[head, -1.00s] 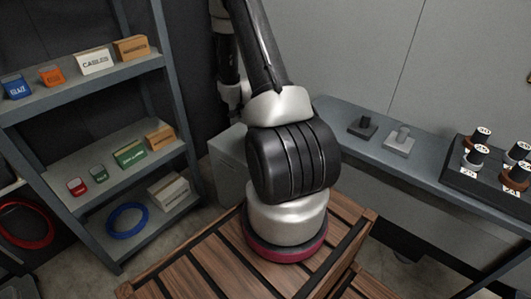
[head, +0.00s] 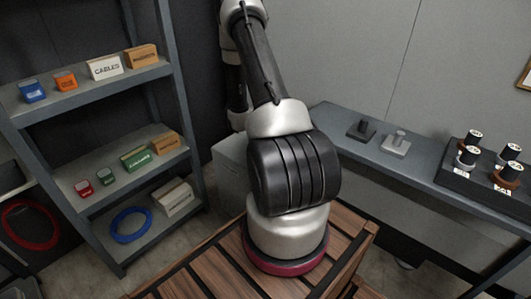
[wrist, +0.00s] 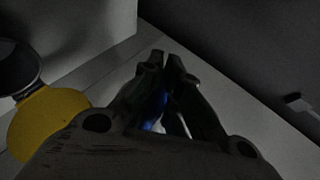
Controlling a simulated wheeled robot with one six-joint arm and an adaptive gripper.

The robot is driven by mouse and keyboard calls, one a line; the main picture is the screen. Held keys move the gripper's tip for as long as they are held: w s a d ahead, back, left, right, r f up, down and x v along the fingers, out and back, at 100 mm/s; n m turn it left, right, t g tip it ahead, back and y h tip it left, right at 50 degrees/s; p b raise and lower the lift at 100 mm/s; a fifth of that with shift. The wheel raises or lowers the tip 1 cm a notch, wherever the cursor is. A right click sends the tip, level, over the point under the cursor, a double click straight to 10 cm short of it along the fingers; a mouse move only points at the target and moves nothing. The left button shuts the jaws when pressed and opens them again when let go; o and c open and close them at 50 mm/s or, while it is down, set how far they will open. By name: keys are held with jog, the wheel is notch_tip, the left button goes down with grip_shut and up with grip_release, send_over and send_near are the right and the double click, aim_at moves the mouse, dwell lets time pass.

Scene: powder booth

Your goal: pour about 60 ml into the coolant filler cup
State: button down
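My gripper (wrist: 165,60) shows in the dark wrist view with its two fingertips close together. A blue and whitish patch (wrist: 157,118) shows through the gap between the fingers; I cannot tell what it belongs to, and nothing is clearly held. A yellow rounded thing (wrist: 45,122) with a dark, pale-rimmed round thing (wrist: 17,62) just above it is at the left of the wrist view, apart from the fingers. I cannot tell whether either is the coolant filler cup. My gripper is out of sight in the head view, and no pouring container is identifiable.
A grey bench (head: 395,180) along the wall carries two small blocks and a dark rack (head: 450,181) of several capped pieces. Wooden slats (head: 195,272) lie beneath my arm.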

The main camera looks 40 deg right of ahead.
jog(key=shift+s+r+t+h, duration=0.1)
jog(key=shift+r+t+h, duration=0.35)
jog(key=shift+t, duration=0.45)
jog(key=shift+w+d, duration=0.15)
jog(key=shift+w, duration=0.05)
jog(key=shift+w+d, duration=0.15)
jog(key=shift+w, duration=0.15)
dwell(0.4)
